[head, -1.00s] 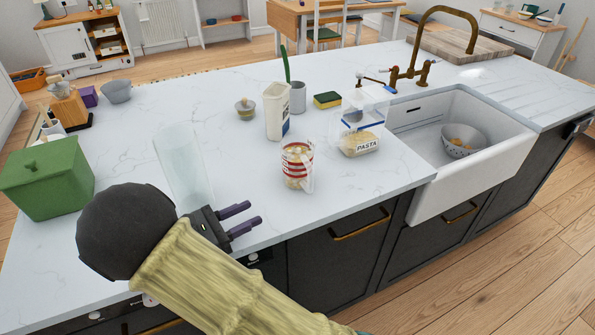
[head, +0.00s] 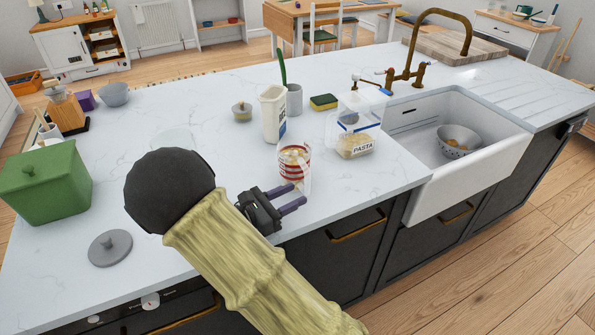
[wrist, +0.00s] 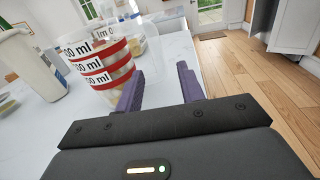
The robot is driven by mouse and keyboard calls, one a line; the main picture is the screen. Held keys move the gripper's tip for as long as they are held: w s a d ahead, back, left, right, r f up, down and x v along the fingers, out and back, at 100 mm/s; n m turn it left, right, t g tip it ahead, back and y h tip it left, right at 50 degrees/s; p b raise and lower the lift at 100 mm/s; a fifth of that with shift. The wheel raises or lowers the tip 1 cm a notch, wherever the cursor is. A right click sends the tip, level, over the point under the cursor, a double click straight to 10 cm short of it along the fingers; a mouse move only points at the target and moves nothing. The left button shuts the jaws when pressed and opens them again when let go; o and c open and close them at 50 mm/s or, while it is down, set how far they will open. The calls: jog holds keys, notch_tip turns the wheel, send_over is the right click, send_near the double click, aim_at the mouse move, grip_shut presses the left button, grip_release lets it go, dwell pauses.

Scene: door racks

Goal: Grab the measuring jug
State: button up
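The measuring jug (head: 292,168) is clear with red bands and white labels, and it stands upright on the white counter near its front edge. In the wrist view the jug (wrist: 98,68) is close, ahead and to the left of the fingers. My gripper (head: 292,197) is just in front of the jug at the counter edge, its two purple fingers parted. In the wrist view the gripper (wrist: 160,88) is open, with nothing between the fingers. The jug appears beside the left finger, not between the two. I cannot tell whether they touch.
A white bottle (head: 272,115) stands behind the jug, and a pasta container (head: 355,143) is to its right. The sink (head: 470,180) lies further right. A green box (head: 45,185) and a grey lid (head: 110,247) are on the left. The counter between is mostly clear.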

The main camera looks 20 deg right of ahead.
aim_at(305, 188)
jog(key=shift+d, duration=0.15)
jog(key=x, duration=0.5)
jog(key=shift+w+r, duration=0.1)
jog(key=shift+w, duration=0.1)
jog(key=shift+s, duration=0.15)
grip_shut()
